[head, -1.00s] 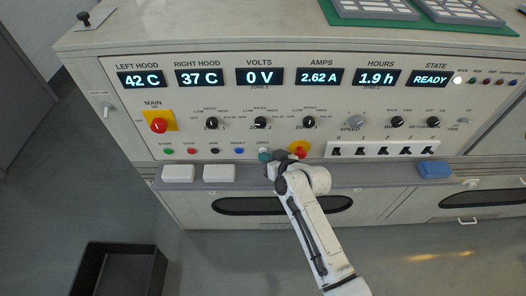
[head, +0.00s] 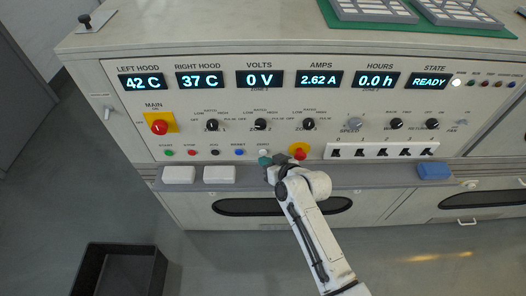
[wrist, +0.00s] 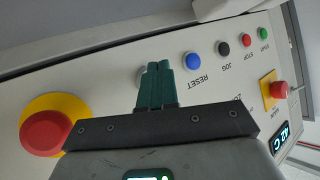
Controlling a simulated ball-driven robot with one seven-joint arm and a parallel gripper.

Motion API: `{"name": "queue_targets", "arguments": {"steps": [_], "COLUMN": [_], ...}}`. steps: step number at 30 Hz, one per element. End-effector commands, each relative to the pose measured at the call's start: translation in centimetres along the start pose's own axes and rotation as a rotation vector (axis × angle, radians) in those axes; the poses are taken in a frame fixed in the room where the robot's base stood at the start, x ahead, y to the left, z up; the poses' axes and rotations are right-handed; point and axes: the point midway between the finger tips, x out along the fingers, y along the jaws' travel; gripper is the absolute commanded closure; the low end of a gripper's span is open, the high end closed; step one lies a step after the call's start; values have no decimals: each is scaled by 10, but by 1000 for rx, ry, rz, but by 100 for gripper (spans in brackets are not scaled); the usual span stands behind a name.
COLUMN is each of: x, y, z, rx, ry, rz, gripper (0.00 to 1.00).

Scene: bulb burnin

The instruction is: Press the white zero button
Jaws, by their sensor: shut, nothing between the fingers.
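The white zero button (head: 263,151) sits at the right end of the lower button row, left of the red knob on a yellow plate. My gripper (head: 265,160) is right in front of it, its teal fingers shut and empty. In the wrist view the shut fingers (wrist: 157,72) point at the panel and hide most of the button; a pale bit of its rim (wrist: 141,76) shows beside them. I cannot tell whether the fingertips touch it. The HOURS display (head: 376,81) reads 0.0 h.
The blue RESET button (head: 239,152) is left of the zero button. The red emergency knob (head: 299,149) is close on the right. A grey ledge (head: 350,174) with white blocks and a blue block runs below the panel.

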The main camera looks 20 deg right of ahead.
Motion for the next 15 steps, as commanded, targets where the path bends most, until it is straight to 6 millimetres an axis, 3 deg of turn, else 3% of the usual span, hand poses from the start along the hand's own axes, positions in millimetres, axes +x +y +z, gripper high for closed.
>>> {"name": "queue_targets", "arguments": {"steps": [15], "x": [-10], "y": [-7], "z": [5], "rx": [-1], "ry": [-1], "rz": [0], "gripper": [100]}}
